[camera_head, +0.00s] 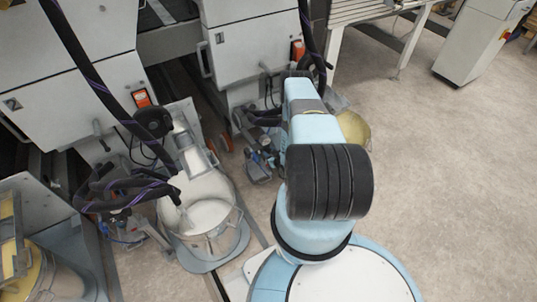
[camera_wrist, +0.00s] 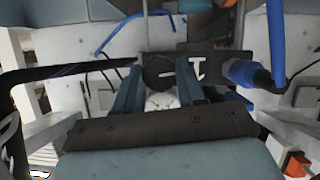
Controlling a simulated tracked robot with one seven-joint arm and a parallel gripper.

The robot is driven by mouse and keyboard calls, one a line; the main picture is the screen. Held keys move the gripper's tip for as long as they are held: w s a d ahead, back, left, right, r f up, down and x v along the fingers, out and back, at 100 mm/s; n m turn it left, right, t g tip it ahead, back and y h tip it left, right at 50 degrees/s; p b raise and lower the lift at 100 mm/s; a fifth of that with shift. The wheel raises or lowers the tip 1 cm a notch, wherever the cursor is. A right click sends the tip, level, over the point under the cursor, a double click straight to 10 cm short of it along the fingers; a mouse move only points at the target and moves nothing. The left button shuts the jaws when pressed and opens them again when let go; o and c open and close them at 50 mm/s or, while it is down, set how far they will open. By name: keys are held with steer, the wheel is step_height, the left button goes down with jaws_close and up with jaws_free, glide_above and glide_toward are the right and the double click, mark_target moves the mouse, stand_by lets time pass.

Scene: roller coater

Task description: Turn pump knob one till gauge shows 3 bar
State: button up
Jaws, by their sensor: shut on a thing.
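In the wrist view a dark round knob (camera_wrist: 158,71) sits on a black plate marked 1 (camera_wrist: 198,67). My gripper (camera_wrist: 160,84) has its two dark blue fingers on either side of this knob and is shut on it. A small pale round surface shows between the fingers, below the knob; I cannot tell whether it is the gauge, and no reading is legible. In the head view my arm hides the gripper and the knob. A pump assembly with dark hoses (camera_head: 262,150) shows just left of my arm.
A blue fitting with a blue hose (camera_wrist: 243,73) is right of the plate, and a black hose (camera_wrist: 70,72) runs left. In the head view a metal bucket (camera_head: 218,245) stands left of my arm, below grey machine cabinets (camera_head: 255,45).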

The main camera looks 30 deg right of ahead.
steer(key=shift+c, duration=0.4)
steer(key=shift+m+y, duration=0.3)
steer(key=shift+m, duration=0.2)
steer(key=o, duration=1.1)
steer(key=shift+c, duration=0.2)
steer(key=v, duration=1.3)
steer(key=shift+s+r, duration=0.15)
steer(key=shift+s, duration=0.2)
